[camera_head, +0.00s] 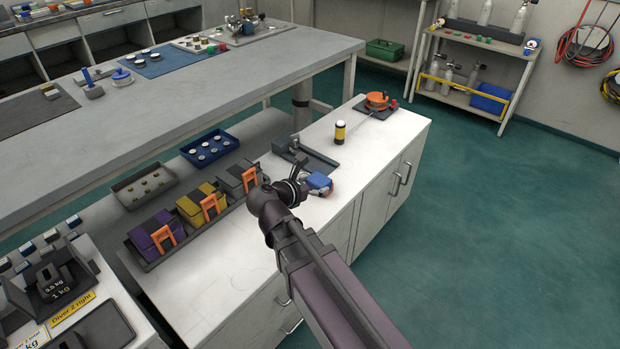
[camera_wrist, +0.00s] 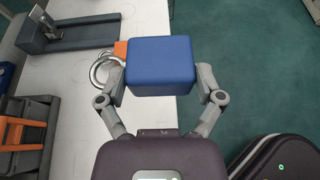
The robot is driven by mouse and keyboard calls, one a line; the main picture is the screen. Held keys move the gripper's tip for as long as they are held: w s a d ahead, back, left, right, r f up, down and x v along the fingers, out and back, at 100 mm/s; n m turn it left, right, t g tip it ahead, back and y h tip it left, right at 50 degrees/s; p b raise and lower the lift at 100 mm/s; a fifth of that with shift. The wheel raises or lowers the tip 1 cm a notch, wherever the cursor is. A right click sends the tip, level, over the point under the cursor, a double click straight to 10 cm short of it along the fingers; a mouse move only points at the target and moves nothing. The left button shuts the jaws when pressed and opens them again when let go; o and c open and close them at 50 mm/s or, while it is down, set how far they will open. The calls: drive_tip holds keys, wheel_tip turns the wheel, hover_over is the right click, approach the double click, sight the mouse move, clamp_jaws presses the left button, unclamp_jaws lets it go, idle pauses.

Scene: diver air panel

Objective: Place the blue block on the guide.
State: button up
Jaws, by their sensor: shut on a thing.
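My gripper (camera_wrist: 161,76) is shut on the blue block (camera_wrist: 160,62), with one finger on each side of it. In the head view the blue block (camera_head: 319,181) is at the end of my arm, over or near the right edge of the white cabinet top; its height is hard to judge. A dark grey plate with an upright part, which looks like the guide (camera_head: 318,160), lies just behind the block on that top. It also shows at the upper left of the wrist view (camera_wrist: 90,35), apart from the block.
A metal ring (camera_wrist: 97,72) and an orange piece (camera_wrist: 121,48) show beside the block. A black-and-yellow cylinder (camera_head: 340,133) stands behind the plate. A dark tray (camera_head: 150,264) with purple, yellow and grey orange-handled items lies left. An orange wheel (camera_head: 377,99) stands at the far end.

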drive_tip(key=shift+d+f+b, duration=0.15)
drive_tip(key=shift+f+b, duration=3.5)
drive_tip(key=shift+f, duration=0.35)
drive_tip(key=w+a, duration=0.3)
drive_tip(key=w, duration=0.1)
drive_tip(key=w+a+f+b, duration=0.1)
drive_tip(key=w+a, duration=0.4)
drive_tip(key=w, duration=0.2)
drive_tip(key=shift+w+a+f, duration=0.2)
drive_tip(key=shift+w+a, duration=0.15)
drive_tip(key=shift+a, duration=0.05)
drive_tip(key=shift+w+a+f+b, duration=0.1)
drive_tip(key=shift+w+a+b, duration=0.25)
drive_tip(key=shift+w, duration=0.2)
drive_tip(key=shift+f+b, duration=1.7)
drive_tip(key=shift+f, duration=0.05)
drive_tip(key=o, duration=1.1)
drive_tip(key=shift+f, duration=0.1)
drive_tip(key=shift+c, duration=0.2)
